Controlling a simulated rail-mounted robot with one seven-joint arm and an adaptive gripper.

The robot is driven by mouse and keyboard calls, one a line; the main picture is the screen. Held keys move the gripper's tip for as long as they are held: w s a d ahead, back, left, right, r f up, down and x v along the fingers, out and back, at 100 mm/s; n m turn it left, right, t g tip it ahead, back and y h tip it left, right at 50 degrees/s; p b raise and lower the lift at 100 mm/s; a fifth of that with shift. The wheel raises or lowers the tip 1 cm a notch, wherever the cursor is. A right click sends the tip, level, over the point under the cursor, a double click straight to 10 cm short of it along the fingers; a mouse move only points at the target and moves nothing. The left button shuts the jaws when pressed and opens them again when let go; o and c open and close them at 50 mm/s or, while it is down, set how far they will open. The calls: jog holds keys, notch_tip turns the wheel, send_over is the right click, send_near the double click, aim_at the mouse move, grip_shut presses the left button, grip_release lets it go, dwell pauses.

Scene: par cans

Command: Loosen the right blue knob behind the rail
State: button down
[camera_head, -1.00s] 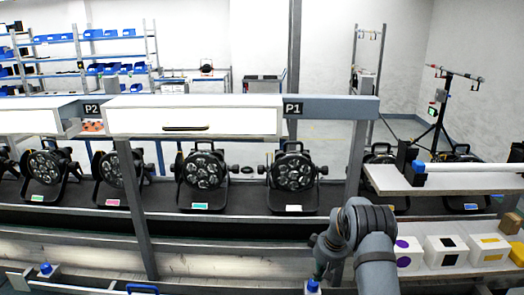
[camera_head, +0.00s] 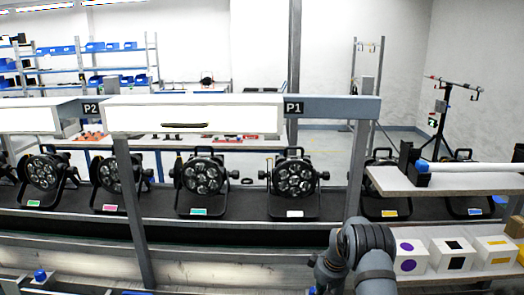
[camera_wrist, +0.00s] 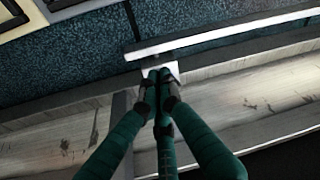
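My gripper's dark teal fingers (camera_wrist: 162,78) show in the wrist view. Their tips are drawn close together over a small white block (camera_wrist: 148,70) beside the pale rail (camera_wrist: 200,40). The right blue knob is not visible in either view; the fingers cover the spot by the block. I cannot tell whether the tips touch or grip it. In the head view my arm bends down at the bottom, right of the middle, and my gripper is out of sight. Another blue knob (camera_head: 40,275) stands at the bottom left.
Several black par cans (camera_head: 295,177) stand on the dark conveyor (camera_head: 250,208) behind. A grey post (camera_head: 135,215) rises left of my arm. On the right, white boxes (camera_head: 450,253) with coloured marks stand under a shelf (camera_head: 450,181), close to my arm.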

jog(key=shift+d+f+b, duration=0.25)
jog(key=shift+d+b, duration=0.1)
jog(key=shift+b, duration=0.3)
jog(key=shift+w+d+b, duration=0.8)
jog(key=shift+d+b, duration=0.05)
jog(key=shift+d, duration=0.05)
dwell(0.4)
jog(key=shift+d, duration=0.1)
dwell(0.4)
notch_tip(320, 180, up, 6)
jog(key=p, duration=0.3)
jog(key=shift+s+d, duration=0.2)
